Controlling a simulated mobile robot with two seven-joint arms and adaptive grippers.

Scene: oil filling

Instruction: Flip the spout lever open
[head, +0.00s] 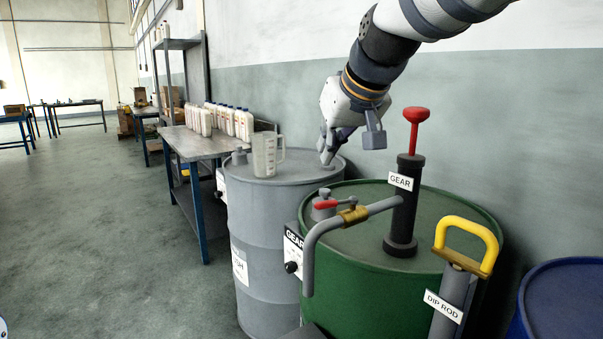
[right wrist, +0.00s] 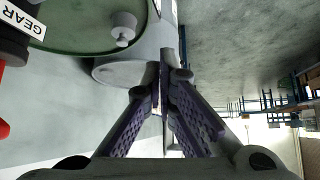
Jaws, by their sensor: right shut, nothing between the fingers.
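The spout (head: 347,225) is a grey pipe that leaves the black GEAR pump (head: 405,200) on the green drum (head: 350,192) and bends down over the drum's front edge. Its red lever (head: 326,205) sits by a brass valve body (head: 352,214) and points left along the pipe. My right gripper (head: 328,158) is above the grey drum's lid, behind and apart from the lever. In the right wrist view its fingers (right wrist: 163,80) are together and empty. The spout and lever do not show in that view. My left gripper is out of view.
A clear measuring jug (head: 265,155) stands on the grey drum (head: 265,215). The red pump handle (head: 415,115), yellow DIP ROD handle (head: 467,247) and blue drum (head: 570,300) are to the right. A bench (head: 200,145) with several white bottles is behind. The left floor is clear.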

